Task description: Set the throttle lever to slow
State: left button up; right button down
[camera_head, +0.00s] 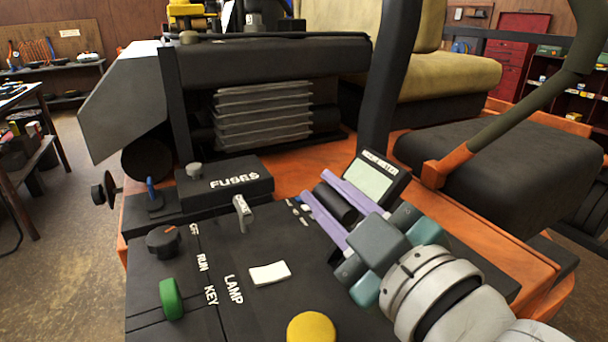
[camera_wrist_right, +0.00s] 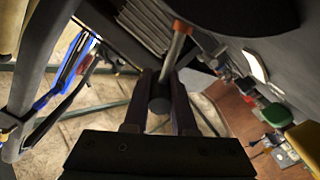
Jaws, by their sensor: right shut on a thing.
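My right gripper (camera_head: 322,192) comes in from the lower right over the dark control panel (camera_head: 215,300). Its two purple fingers are shut on a dark cylindrical knob (camera_head: 336,203), which I take to be the throttle lever's. In the right wrist view the knob (camera_wrist_right: 160,104) sits between the fingertips (camera_wrist_right: 158,110), at the end of a grey rod (camera_wrist_right: 176,50) with an orange part at its other end. The throttle's slow and fast marks are not readable; the gripper covers part of the panel. My left gripper is not in view.
A small grey labelled lever (camera_head: 242,212), a white switch (camera_head: 270,273), a green key knob (camera_head: 171,298) and a yellow button (camera_head: 311,328) lie left of the gripper. The fuse box (camera_head: 225,180) and hour meter (camera_head: 370,178) stand behind. An armrest-like black block (camera_head: 490,150) is at right.

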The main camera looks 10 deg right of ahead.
jog(key=c, duration=0.9)
grip_release()
jog(key=shift+a, duration=0.1)
jog(key=shift+o, duration=0.8)
jog(key=b+v, duration=0.1)
jog(key=v, duration=0.7)
jog(key=shift+s+f, duration=0.1)
jog(key=shift+s, duration=0.25)
jog(key=shift+s+d, duration=0.35)
jog(key=shift+s, duration=0.25)
jog(key=shift+s, duration=0.1)
